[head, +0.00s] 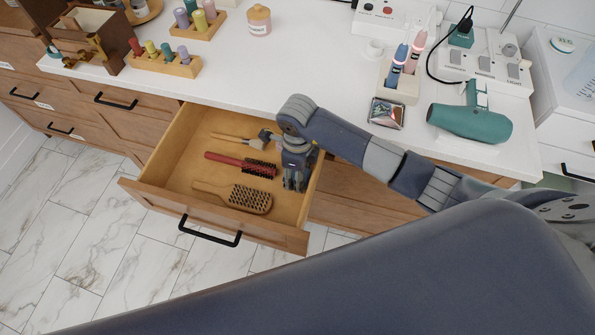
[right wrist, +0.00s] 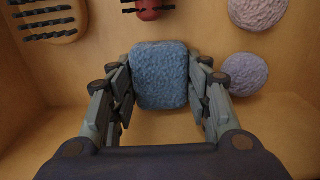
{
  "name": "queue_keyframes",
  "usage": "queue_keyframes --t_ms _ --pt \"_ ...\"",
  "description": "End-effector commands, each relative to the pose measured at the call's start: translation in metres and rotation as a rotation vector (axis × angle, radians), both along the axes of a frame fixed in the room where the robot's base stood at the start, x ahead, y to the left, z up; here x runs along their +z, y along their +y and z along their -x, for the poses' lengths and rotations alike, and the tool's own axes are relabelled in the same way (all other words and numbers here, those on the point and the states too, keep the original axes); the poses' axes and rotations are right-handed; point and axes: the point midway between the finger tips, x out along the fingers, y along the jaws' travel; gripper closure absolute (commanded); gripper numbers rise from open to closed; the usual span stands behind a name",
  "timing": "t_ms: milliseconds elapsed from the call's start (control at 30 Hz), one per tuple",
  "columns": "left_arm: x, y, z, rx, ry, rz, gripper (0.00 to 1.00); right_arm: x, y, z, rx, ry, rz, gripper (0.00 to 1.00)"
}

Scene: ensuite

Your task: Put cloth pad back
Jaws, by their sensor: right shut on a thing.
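A blue, rough-textured cloth pad (right wrist: 160,75) sits between the two fingers of my right gripper (right wrist: 163,88) in the right wrist view. The fingers are shut on its left and right sides. In the head view my right gripper (head: 296,184) points down inside the open wooden drawer (head: 190,135), near its right end, and hides the pad. I cannot tell whether the pad touches the drawer floor. Two more round pads, one pinkish (right wrist: 257,10) and one purple (right wrist: 243,75), lie in the drawer beside the right finger. My left gripper is not in view.
The drawer also holds a wooden paddle brush (head: 248,198), a red round brush (head: 240,163) and a light-handled brush (head: 238,141).

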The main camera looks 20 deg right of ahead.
Motion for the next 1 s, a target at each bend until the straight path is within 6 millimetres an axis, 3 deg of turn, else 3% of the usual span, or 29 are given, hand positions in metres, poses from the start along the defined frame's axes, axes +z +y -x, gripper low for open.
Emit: queue_keyframes --t_ms 267,300,400,767,867,1000 --pt "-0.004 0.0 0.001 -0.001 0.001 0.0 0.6 -0.003 0.0 -0.001 0.0 -0.002 0.0 0.74" --pt "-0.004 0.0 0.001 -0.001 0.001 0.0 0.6 -0.003 -0.001 -0.001 0.0 -0.002 0.0 0.53" --pt "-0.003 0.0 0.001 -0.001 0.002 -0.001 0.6 -0.002 0.0 -0.001 0.0 -0.002 0.0 0.35" --pt "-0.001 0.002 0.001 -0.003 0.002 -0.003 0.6 0.0 0.0 -0.001 0.0 -0.001 0.0 0.35" --pt "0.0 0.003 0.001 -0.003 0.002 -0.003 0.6 0.006 0.0 -0.001 0.0 -0.004 0.0 0.35" --pt "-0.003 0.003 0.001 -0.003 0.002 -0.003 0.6 0.031 -0.001 -0.003 0.002 -0.009 0.0 0.35"
